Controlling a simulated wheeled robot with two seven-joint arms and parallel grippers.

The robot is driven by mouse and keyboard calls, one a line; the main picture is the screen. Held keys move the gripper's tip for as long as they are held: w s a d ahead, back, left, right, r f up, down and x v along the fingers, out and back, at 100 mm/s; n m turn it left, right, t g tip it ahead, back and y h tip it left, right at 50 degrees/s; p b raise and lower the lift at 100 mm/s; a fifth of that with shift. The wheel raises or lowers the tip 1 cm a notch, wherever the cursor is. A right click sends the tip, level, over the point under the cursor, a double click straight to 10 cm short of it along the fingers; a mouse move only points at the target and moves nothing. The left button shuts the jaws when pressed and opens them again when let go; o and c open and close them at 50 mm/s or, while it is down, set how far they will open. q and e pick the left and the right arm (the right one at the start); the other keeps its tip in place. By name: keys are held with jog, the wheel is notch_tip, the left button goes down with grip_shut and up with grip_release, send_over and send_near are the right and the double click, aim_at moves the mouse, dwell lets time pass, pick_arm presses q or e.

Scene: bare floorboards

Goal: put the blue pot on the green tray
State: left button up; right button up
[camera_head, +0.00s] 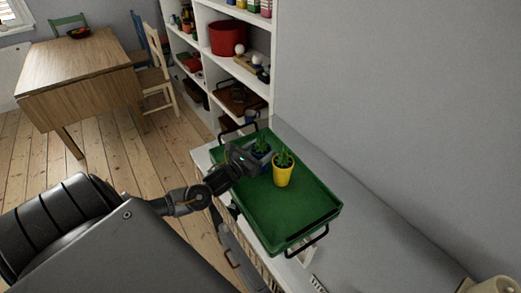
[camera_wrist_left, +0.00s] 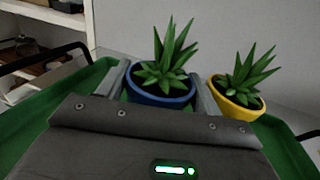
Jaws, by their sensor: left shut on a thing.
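The blue pot (camera_wrist_left: 160,97) holds a spiky green plant and stands upright between the fingers of my left gripper (camera_wrist_left: 163,92). In the head view the blue pot (camera_head: 262,158) is partly hidden behind my left gripper (camera_head: 258,160), which is shut on it. The pot is over the far part of the green tray (camera_head: 290,218); I cannot tell whether its base touches the tray. The green tray also shows in the left wrist view (camera_wrist_left: 22,128). My right gripper is in neither view.
A yellow pot (camera_head: 283,175) with a similar plant stands on the tray, close to the right of the blue pot. A white shelf unit (camera_head: 272,60) is behind the tray, and a grey wall (camera_head: 400,90) is to the right. The near part of the tray is clear.

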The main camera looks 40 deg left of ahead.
pick_arm(q)
jog(key=o, duration=1)
jog(key=shift+f, duration=0.1)
jog(key=s, duration=0.4)
jog(key=s+b, duration=0.1)
jog(key=s, duration=0.3)
jog(key=s+a+b, duration=0.1)
jog(key=s, duration=0.3)
